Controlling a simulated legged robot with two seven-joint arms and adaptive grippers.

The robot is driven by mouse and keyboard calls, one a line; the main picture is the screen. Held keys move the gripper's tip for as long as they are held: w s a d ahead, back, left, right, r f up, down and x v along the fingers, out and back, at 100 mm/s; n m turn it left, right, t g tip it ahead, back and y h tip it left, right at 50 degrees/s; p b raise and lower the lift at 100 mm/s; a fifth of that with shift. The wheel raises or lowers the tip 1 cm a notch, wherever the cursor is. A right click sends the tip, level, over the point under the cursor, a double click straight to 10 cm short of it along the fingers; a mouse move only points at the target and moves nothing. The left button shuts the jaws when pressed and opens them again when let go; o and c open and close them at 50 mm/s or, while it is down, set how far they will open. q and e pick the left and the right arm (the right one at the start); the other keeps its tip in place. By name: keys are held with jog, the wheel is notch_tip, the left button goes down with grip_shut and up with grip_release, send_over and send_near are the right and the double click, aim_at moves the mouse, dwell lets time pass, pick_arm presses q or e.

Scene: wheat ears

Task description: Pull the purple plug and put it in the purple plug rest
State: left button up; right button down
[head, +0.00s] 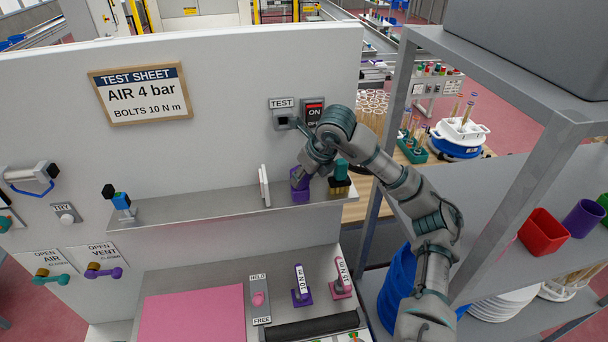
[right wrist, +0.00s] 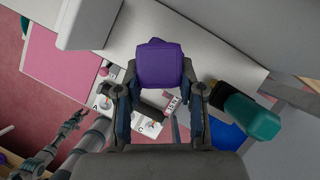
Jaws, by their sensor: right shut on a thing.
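The purple plug (right wrist: 162,62) sits between the fingers of my right gripper (right wrist: 160,88) in the right wrist view. In the head view my right gripper (head: 306,168) is shut on the purple plug (head: 298,176), low over the grey shelf. A purple block (head: 300,196), which looks like the purple plug rest, stands on the shelf right below the plug. I cannot tell whether the plug is seated in it or just above. My left gripper (right wrist: 74,120) seems to show small at the lower left of the right wrist view; its fingers are too small to judge.
A teal plug (head: 341,169) on a dark base stands close to the right of my right gripper. A white upright plate (head: 264,186) stands to the left on the shelf (head: 200,206).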

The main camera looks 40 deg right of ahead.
jog(key=shift+f, duration=0.2)
jog(key=c, duration=0.6)
grip_release()
jog(key=v, duration=0.7)
jog(key=shift+r, duration=0.25)
